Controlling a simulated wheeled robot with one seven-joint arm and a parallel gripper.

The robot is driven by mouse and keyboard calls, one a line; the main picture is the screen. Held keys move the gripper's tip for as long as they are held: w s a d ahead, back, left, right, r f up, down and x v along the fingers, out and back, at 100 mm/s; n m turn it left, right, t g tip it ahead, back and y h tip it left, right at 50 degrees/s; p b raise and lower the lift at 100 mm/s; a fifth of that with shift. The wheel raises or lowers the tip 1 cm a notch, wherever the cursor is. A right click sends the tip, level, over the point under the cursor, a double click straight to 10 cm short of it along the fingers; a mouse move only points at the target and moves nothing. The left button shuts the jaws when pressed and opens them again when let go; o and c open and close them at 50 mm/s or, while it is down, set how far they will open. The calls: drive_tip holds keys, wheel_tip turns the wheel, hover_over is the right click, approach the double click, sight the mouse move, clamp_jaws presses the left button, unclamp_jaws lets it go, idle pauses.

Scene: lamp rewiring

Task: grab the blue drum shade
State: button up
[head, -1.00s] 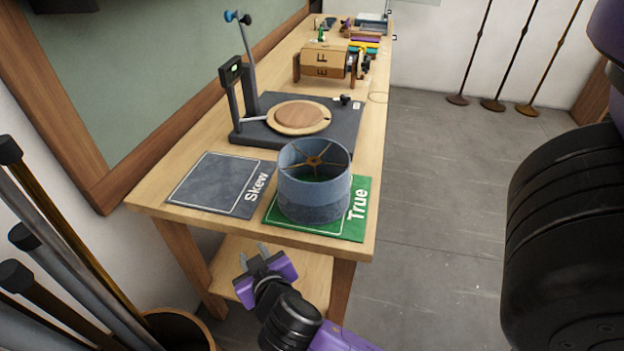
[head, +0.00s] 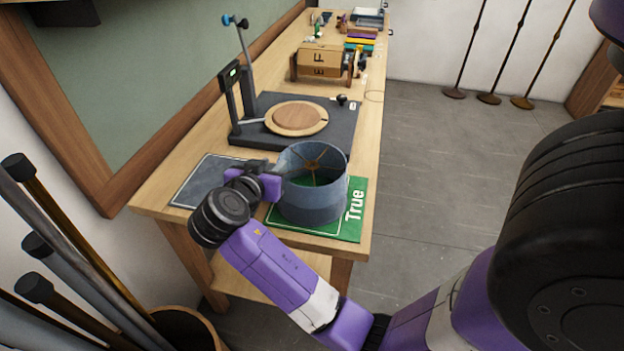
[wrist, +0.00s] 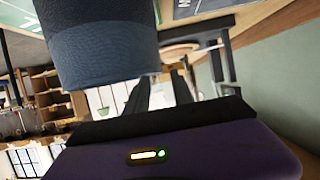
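The blue drum shade (head: 314,200) stands upright on the green True mat (head: 357,188), its open top and spider frame showing in the head view. My gripper (head: 262,168) is at the shade's left side, near the rim, and its fingertips are partly hidden in that view. In the wrist view the shade's blue fabric (wrist: 100,45) fills the upper left. There my gripper's two dark fingers (wrist: 160,85) are apart, with the shade's edge close to the left one. I cannot tell whether they touch the shade.
The grey Skew mat (head: 200,180) lies left, partly behind my arm. Behind the shade stands a dark stand (head: 340,125) with a round wooden disc (head: 297,118) and an upright post (head: 233,95). A wooden box (head: 320,61) is farther back. Poles (head: 60,270) stand at lower left.

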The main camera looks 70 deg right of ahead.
drive_tip(key=shift+p+x, duration=0.3)
drive_tip(key=shift+x, duration=1.6)
drive_tip(key=shift+f, duration=0.1)
clamp_jaws()
